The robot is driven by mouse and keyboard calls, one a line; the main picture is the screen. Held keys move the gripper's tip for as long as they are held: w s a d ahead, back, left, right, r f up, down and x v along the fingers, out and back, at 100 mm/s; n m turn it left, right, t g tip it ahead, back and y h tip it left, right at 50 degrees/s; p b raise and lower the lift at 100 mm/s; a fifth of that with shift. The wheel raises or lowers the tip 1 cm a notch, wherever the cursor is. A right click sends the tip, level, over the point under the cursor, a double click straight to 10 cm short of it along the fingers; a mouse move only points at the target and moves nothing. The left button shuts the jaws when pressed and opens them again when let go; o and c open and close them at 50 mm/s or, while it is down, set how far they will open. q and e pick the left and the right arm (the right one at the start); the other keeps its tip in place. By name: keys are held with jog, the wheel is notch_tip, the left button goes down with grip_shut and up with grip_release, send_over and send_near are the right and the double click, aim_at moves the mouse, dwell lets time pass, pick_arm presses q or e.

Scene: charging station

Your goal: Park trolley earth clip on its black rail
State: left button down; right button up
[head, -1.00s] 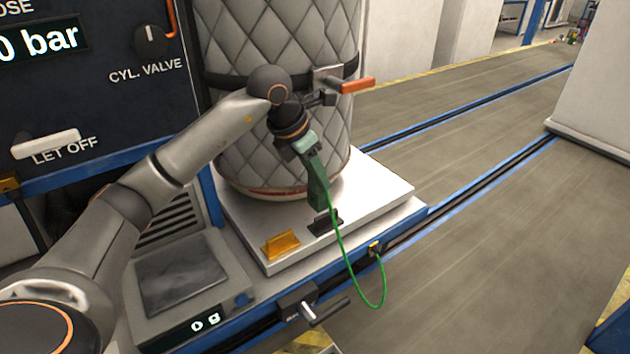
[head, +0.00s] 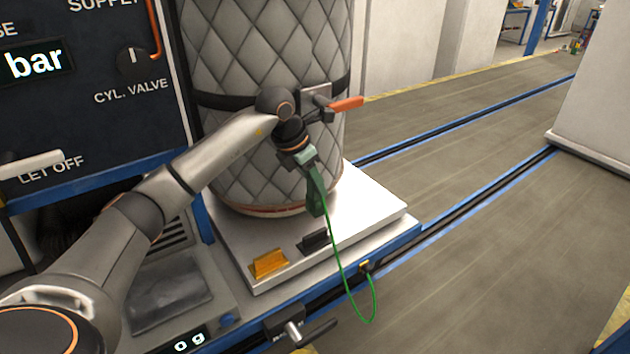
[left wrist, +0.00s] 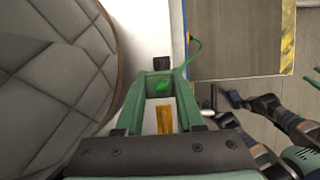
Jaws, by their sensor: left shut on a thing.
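My left gripper (head: 302,156) is shut on the green earth clip (head: 316,192) and holds it nose down, in front of the quilted cylinder. A thin green cable (head: 343,270) hangs from the clip in a loop to the trolley edge. The black rail (head: 314,240) stands on the white platform just below the clip's lower end. The clip looks apart from it, though the height of the gap is hard to judge. In the left wrist view the clip (left wrist: 160,86) points toward the black rail (left wrist: 161,63).
A yellow rail (head: 269,263) stands left of the black one on the white platform (head: 372,208). The quilted cylinder (head: 262,110) with an orange-handled strap (head: 346,104) is close behind my left gripper. A crank handle (head: 305,335) sticks out in front. Open floor lies right.

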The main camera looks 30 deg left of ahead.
aim_at(315, 200)
pick_arm(q)
jog(key=shift+f+b, duration=1.65)
jog(key=shift+f, duration=1.2)
jog(key=shift+f+b, duration=1.3)
jog(key=shift+f, duration=0.8)
jog(key=shift+c, duration=2.2)
grip_release()
jog(key=shift+r, duration=0.1)
jog(key=v, duration=1.2)
jog(key=shift+s+r, duration=0.15)
jog(key=shift+r, duration=0.05)
